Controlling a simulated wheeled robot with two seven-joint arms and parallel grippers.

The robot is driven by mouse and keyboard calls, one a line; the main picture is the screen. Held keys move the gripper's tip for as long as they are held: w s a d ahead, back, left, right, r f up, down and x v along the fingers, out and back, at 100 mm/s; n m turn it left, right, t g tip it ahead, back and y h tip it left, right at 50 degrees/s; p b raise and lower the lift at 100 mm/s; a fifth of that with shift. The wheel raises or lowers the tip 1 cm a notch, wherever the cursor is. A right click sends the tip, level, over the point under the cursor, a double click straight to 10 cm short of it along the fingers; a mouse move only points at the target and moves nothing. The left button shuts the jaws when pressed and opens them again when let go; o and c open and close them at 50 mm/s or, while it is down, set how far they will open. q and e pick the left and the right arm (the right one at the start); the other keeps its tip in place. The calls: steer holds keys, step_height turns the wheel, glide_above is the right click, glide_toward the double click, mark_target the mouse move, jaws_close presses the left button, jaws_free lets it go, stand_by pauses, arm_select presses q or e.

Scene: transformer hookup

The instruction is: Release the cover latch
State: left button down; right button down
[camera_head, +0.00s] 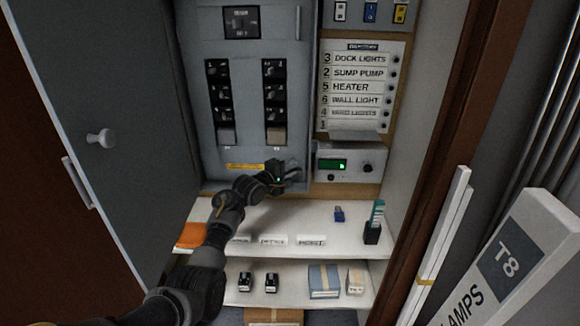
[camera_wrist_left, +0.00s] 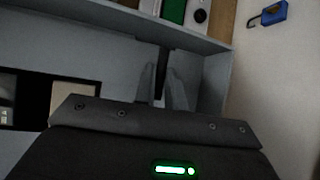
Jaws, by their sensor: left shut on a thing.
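The grey breaker panel (camera_head: 200,130) stands against the back wall, with two columns of black breakers in its cover. My left gripper (camera_head: 292,176) is at the cover's lower right corner, beside a yellow label (camera_head: 246,167). In the left wrist view its two fingers (camera_wrist_left: 162,88) are shut on a dark upright piece (camera_wrist_left: 163,60) at the cover's edge, which looks like the cover latch. The gripper hides most of the latch in the head view. My right gripper is in neither view.
A meter box (camera_head: 350,163) with a green display is close to the right of my gripper. A shelf (camera_head: 300,215) below holds a blue padlock (camera_head: 339,214) and a dark holder (camera_head: 372,233). A grey door (camera_head: 95,175) stands open at left.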

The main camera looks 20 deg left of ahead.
arm_select(q)
steer(key=c, duration=1.5)
jaws_free()
steer(key=v, duration=1)
steer(key=shift+s+a, duration=0.1)
steer(key=shift+s, duration=0.3)
